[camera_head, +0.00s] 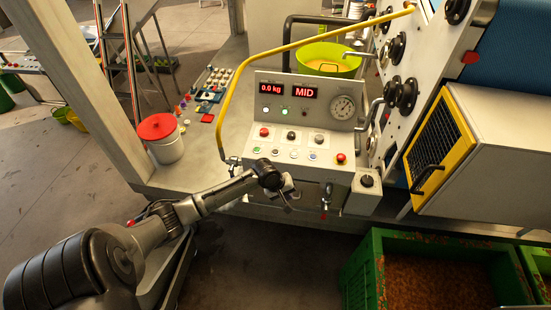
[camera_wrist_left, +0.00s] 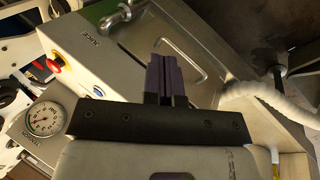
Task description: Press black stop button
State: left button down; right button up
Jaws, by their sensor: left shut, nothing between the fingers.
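The control panel (camera_head: 300,160) stands in the middle of the head view. A larger black knob or button (camera_head: 366,180) sits on a box at the panel's right end. My left gripper (camera_head: 287,192) is in front of the panel's lower edge, below and apart from the black button. In the left wrist view its fingers (camera_wrist_left: 165,80) are shut and empty in front of a metal surface. No black button is clear in that view. My right gripper is out of view.
A red mushroom button (camera_head: 341,158) is at the panel's right; it also shows in the left wrist view (camera_wrist_left: 54,63). A yellow rail (camera_head: 222,105) bends around the panel's left side. A tap (camera_head: 327,195) sticks out below. A green crate (camera_head: 375,275) stands lower right.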

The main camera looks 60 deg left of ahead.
pick_arm(q)
jog(key=w+a+r+n+t+b, duration=0.1)
jog(key=w+a+r+n, duration=0.2)
jog(key=a, duration=0.4)
jog(key=w+a+r+n+t+b, duration=0.1)
jog(key=w+a+r+n, duration=0.1)
jog(key=w+a+n, duration=0.3)
notch_tip(320, 180, up, 5)
jog(key=n+t+y+b, duration=0.1)
jog(key=n+t+b, duration=0.1)
jog(key=n, duration=0.2)
send_over(275, 152)
jog(key=shift+d+r, duration=0.1)
jog(key=shift+d, duration=0.05)
notch_tip(275, 152, down, 6)
jog(key=b, duration=0.8)
jog(key=shift+f, duration=0.25)
jog(key=shift+f+b, duration=0.2)
jog(key=shift+b, duration=0.1)
jog(key=shift+f, duration=1)
